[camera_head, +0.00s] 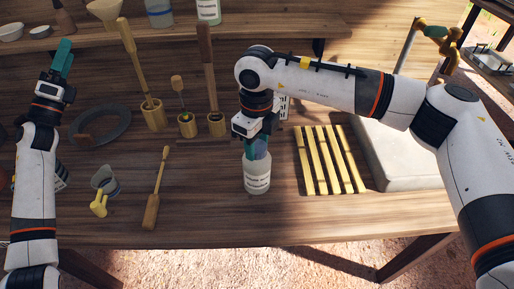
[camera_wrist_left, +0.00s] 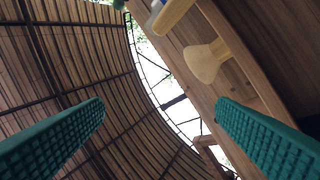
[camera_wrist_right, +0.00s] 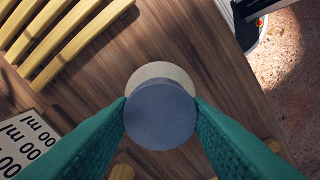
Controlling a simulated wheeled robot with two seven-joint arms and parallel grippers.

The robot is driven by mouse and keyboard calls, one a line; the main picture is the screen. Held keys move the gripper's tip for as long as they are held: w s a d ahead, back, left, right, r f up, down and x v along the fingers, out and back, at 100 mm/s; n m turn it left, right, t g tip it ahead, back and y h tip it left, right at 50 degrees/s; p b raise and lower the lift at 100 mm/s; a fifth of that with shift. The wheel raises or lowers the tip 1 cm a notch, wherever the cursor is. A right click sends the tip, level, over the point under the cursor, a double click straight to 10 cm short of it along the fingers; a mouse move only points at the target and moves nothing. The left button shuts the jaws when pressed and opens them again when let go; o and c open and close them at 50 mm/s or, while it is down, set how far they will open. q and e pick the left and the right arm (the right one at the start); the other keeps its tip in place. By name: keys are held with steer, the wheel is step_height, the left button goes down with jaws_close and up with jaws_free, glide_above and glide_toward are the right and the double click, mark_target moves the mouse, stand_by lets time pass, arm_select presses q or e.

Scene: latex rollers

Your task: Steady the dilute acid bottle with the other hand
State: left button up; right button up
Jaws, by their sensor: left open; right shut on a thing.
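The dilute acid bottle (camera_head: 257,176) is a white bottle with a label and a blue-grey cap, standing upright on the wooden table in the head view. My right gripper (camera_head: 257,148) points down over it, shut on its cap. In the right wrist view the round blue-grey cap (camera_wrist_right: 160,114) sits between the green fingers, with the pale bottle below it. My left gripper (camera_head: 63,58) is raised at the far left, well away from the bottle, pointing up. Its green fingers are apart and empty in the left wrist view (camera_wrist_left: 160,130).
Right of the bottle lies a yellow slatted rack (camera_head: 329,160), beside a pale basin (camera_head: 395,160) with a tap. Left are a wooden brush (camera_head: 154,200), a small jug (camera_head: 104,181) and tools in wooden holders (camera_head: 187,125). A shelf (camera_head: 290,38) runs behind. The table front is clear.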

arm_select(q)
steer(key=d+f+m+g+h, duration=0.3)
steer(key=d+m+h, duration=0.1)
steer(key=d+m, duration=0.15)
steer(key=d+f+m+g+h, duration=0.3)
steer(key=d+m+h, duration=0.1)
steer(key=d, duration=0.3)
steer(key=m+g, duration=1.5)
steer(key=g, duration=0.3)
glide_toward(252, 177)
steer(key=shift+n, duration=0.25)
steer(key=w+f, duration=0.2)
steer(key=f, duration=0.1)
steer(key=w+f, duration=0.1)
steer(key=shift+d+f, duration=0.25)
steer(key=shift+f, duration=0.05)
steer(key=x, duration=0.9)
steer(key=shift+w+d+f, duration=0.15)
steer(key=shift+d+f, duration=0.05)
steer(key=shift+d, duration=0.15)
steer(key=c, duration=0.8)
steer(key=shift+c, duration=0.7)
